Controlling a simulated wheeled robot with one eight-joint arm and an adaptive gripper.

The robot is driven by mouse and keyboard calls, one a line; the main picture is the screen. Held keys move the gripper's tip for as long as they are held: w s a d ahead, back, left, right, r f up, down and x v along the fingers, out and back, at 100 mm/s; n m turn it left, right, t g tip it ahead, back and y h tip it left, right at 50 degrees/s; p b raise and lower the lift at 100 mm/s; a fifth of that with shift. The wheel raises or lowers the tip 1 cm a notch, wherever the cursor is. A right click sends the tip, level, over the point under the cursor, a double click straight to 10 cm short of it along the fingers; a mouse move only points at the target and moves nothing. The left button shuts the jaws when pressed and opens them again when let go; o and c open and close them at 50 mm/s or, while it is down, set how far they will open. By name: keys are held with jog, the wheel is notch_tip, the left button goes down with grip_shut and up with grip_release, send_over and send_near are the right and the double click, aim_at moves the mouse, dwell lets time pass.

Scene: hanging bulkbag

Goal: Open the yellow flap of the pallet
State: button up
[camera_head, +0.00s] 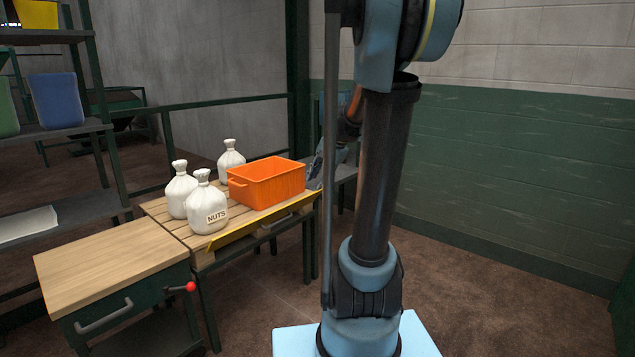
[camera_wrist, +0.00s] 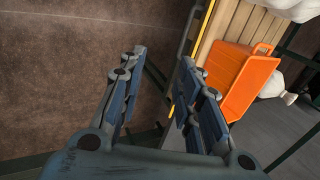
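The yellow flap (camera_head: 255,225) is a thin yellow strip along the front edge of the wooden pallet (camera_head: 152,208). It looks flat against that edge, though I cannot tell its exact angle. In the wrist view the flap (camera_wrist: 206,22) runs down beside and partly behind the right finger. My gripper (camera_wrist: 163,57) is open and empty, its fingers wide apart over the brown floor just left of the pallet edge. I cannot tell whether the right finger touches the flap.
An orange crate (camera_head: 267,184) and white sacks (camera_head: 207,209), one marked NUTS, stand on the pallet. A wooden-topped bench (camera_head: 110,262) with a grey handle and red knob adjoins at left. Shelving (camera_head: 95,130) stands farther left. Open brown floor (camera_head: 500,290) lies at right.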

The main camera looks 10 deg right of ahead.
jog(key=shift+c, duration=0.2)
jog(key=shift+w, duration=0.1)
jog(key=c, duration=0.4)
jog(key=w+a+n, duration=0.2)
jog(key=w, duration=0.1)
jog(key=w+a+f+n, duration=0.1)
jog(key=w+a+n, duration=0.1)
jog(key=w+n, duration=0.1)
jog(key=w+a+f+n, duration=0.1)
jog(key=w+a+n, duration=0.1)
jog(key=w+n, duration=0.1)
jog(key=shift+w, duration=0.9)
grip_shut()
jog(key=w+a+f+n, duration=0.6)
jog(key=w+a+n, duration=0.4)
jog(key=shift+g, duration=0.3)
jog(key=x, duration=0.3)
jog(key=d+x, duration=0.1)
jog(key=x, duration=0.3)
jog(key=s+x, duration=0.1)
jog(key=x, duration=0.2)
jog(key=shift+d+f, duration=0.1)
jog(key=shift+f, duration=0.6)
jog(key=shift+s+d+f, duration=0.4)
jog(key=shift+s+f, duration=0.1)
jog(key=shift+f, duration=0.05)
